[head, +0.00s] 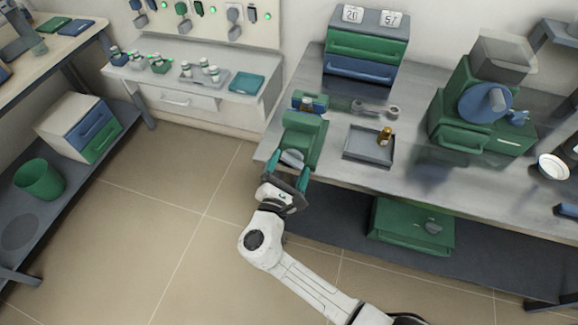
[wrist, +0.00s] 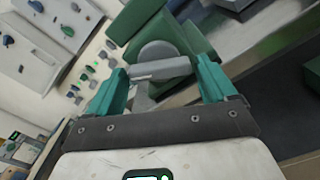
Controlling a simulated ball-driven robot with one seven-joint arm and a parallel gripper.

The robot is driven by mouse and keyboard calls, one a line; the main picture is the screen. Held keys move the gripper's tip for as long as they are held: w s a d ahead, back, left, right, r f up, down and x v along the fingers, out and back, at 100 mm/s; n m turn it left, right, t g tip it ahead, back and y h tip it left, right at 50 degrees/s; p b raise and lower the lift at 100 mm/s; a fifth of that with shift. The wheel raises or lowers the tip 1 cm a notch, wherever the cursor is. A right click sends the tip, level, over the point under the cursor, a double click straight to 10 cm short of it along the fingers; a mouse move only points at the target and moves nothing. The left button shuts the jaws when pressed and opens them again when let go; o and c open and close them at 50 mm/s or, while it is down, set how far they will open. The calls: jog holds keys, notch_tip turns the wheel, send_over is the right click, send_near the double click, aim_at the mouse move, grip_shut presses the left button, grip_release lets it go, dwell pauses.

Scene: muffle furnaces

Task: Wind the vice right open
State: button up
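The green vice (head: 305,132) stands at the left end of the steel bench, with blue and grey parts at its far end. Its round grey screw end and grey handle bar (head: 291,157) face my arm. In the wrist view the bar (wrist: 160,69) lies crosswise in front of the round screw end (wrist: 158,50). My gripper (head: 288,172) is at the front of the vice. Its teal fingers are wide apart, one beyond each end of the bar, in the wrist view (wrist: 164,78). I cannot tell whether either finger touches the bar. The jaw gap is not clear.
A grey tray (head: 360,154) with a brown bottle (head: 385,136) and a grey wrench-like tool (head: 376,109) lie right of the vice. A drawer unit (head: 364,58) stands behind. A green machine (head: 480,105) is farther right. The floor at left is clear.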

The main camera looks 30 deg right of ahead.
jog(key=shift+o, duration=1)
jog(key=b+v, duration=0.1)
jog(key=v, duration=0.9)
jog(key=shift+s+a, duration=0.2)
jog(key=shift+a, duration=0.1)
